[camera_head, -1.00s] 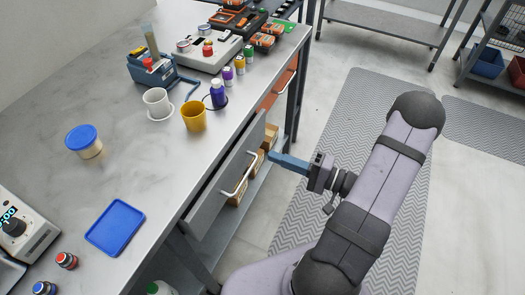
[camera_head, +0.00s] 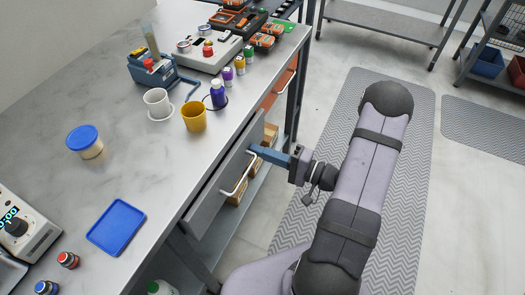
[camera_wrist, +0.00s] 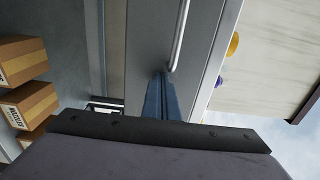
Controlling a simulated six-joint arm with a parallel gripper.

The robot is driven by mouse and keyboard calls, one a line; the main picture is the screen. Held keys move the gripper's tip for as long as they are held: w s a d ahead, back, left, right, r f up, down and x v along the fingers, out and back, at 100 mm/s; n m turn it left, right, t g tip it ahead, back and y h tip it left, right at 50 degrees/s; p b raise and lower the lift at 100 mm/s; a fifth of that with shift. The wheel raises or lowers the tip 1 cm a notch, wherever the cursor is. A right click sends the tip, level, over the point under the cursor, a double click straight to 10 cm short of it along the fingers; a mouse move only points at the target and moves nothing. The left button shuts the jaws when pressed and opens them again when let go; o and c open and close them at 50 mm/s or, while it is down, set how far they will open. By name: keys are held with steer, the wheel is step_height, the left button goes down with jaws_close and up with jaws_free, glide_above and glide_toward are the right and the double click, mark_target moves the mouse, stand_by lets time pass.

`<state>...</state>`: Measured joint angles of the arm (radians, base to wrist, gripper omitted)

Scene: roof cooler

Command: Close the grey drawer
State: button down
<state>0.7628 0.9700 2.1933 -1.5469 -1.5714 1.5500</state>
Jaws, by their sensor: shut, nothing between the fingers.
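The grey drawer (camera_head: 208,206) is under the near edge of the metal workbench, and its front stands out from the bench. Its pale bar handle (camera_head: 239,175) runs along the front; the handle also shows in the wrist view (camera_wrist: 179,38). My gripper (camera_head: 254,150) is shut and empty, with its blue fingers at the far end of the handle, close to the drawer front. In the wrist view, the shut fingers (camera_wrist: 166,90) point at the drawer front beside the handle. Whether the tips touch the front or the handle, I cannot tell.
An orange drawer (camera_head: 279,88) sits further along the bench. Cardboard boxes (camera_head: 270,133) stand on the shelf below. A yellow cup (camera_head: 195,117), a white cup (camera_head: 156,102) and a blue tray (camera_head: 116,227) are on the benchtop.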

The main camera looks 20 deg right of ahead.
mark_target(248, 145)
steer(key=p+x, duration=0.1)
steer(key=x, duration=0.3)
steer(key=shift+w+a+r+p, duration=0.1)
steer(key=shift+w+a+p, duration=0.1)
steer(key=shift+a+p, duration=0.15)
steer(key=shift+d, duration=0.1)
steer(key=shift+r, duration=0.15)
steer(key=shift+d, duration=0.2)
steer(key=shift+s+d, duration=0.2)
steer(key=v, duration=1.3)
steer(key=shift+s, duration=0.25)
steer(key=shift+d, duration=0.1)
